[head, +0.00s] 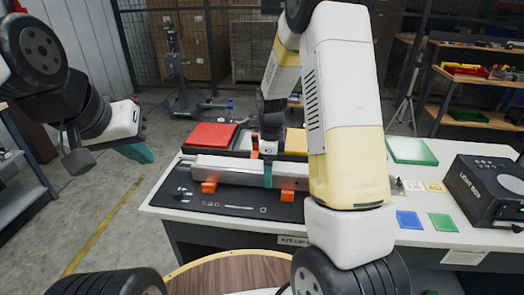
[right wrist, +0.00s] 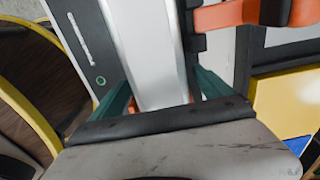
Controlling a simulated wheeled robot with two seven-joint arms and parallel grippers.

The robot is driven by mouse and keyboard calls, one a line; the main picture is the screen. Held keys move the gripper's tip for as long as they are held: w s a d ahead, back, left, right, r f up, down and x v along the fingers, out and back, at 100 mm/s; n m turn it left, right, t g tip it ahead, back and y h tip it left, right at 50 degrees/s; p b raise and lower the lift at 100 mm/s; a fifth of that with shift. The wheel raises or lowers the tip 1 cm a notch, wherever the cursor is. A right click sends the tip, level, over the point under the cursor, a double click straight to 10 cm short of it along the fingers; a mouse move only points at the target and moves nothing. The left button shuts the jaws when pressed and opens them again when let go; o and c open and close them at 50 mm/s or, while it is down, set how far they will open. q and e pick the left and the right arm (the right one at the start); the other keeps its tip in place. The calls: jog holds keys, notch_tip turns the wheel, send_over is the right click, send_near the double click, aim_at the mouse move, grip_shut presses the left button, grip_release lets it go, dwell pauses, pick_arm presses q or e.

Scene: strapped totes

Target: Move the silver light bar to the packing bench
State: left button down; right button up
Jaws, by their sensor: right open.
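The silver light bar (head: 228,168) lies level on orange supports (head: 209,188) over a black mat on the white-topped bench. In the right wrist view the bar (right wrist: 150,60) runs down between the teal fingers. My right gripper (head: 268,174) is over the bar's right part, open, with a finger on each side; my arm hides the bar's right end. My left gripper (head: 138,152) hangs in the air left of the bench, away from the bar; its teal fingers show side-on, so their gap cannot be seen. I cannot make out which surface is the packing bench.
The bench (head: 160,204) bears a "KIT-UP" label. On it are a red tote lid (head: 211,135), a green panel (head: 411,151), small blue and green squares and a black light box (head: 487,190).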

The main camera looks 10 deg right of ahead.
jog(key=shift+f, duration=0.85)
jog(key=shift+c, duration=0.2)
grip_shut()
jog(key=shift+o, duration=0.2)
grip_release()
notch_tip(320, 180, up, 8)
jog(key=shift+f, duration=0.1)
